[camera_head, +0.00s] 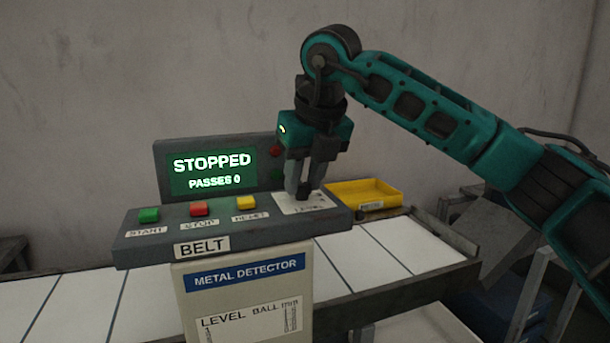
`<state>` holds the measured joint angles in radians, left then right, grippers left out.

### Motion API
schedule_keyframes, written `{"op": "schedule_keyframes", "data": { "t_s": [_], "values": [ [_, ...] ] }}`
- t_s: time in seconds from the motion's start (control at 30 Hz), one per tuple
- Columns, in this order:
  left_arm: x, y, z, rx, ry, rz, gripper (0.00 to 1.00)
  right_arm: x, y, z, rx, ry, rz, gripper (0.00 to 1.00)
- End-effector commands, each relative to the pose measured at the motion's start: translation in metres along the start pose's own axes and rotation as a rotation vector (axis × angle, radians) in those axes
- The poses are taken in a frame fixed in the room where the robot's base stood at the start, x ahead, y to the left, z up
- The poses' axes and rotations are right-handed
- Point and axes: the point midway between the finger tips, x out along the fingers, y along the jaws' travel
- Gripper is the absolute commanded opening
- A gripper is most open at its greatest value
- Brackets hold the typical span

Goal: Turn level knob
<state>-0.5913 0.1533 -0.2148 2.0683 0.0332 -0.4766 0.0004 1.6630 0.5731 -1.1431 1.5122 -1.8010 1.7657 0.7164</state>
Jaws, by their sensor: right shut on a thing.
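The level knob (304,189) is a small dark knob on a white plate (318,205) at the right end of the grey control panel (140,244). My right gripper (303,191) points down from above and is shut on the knob, its fingers hiding most of it. The knob's pointer and the plate's lettering cannot be read. My left gripper is not in view.
Green (149,215), red (199,209) and yellow (246,203) buttons sit left of the knob. A yellow tray (388,193) stands behind the panel's right end. A white belt (400,246) runs behind the metal detector cabinet (245,310). A grey wall closes the back.

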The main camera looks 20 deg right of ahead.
Motion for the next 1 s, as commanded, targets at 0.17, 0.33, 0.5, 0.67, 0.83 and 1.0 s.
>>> {"op": "schedule_keyframes", "data": {
  "t_s": [0.17, 0.33, 0.5, 0.67, 0.83, 1.0],
  "values": [
    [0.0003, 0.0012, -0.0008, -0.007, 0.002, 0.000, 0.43, -0.0007, 0.0002, 0.0004, 0.028, -0.001, -0.012, 0.01],
    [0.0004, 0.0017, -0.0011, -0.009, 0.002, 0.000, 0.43, -0.0007, 0.0001, 0.0004, 0.035, -0.002, -0.015, 0.01],
    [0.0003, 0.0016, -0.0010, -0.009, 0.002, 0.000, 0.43, -0.0007, 0.0001, 0.0005, 0.034, -0.002, -0.015, 0.01],
    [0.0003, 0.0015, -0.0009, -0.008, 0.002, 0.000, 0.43, -0.0007, 0.0001, 0.0005, 0.034, -0.002, -0.014, 0.40],
    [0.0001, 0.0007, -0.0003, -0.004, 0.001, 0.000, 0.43, -0.0005, 0.0001, 0.0003, 0.033, -0.001, -0.014, 0.56],
    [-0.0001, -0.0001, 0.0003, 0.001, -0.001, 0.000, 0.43, -0.0002, 0.0002, 0.0002, 0.033, 0.000, -0.014, 0.56]
  ]
}}
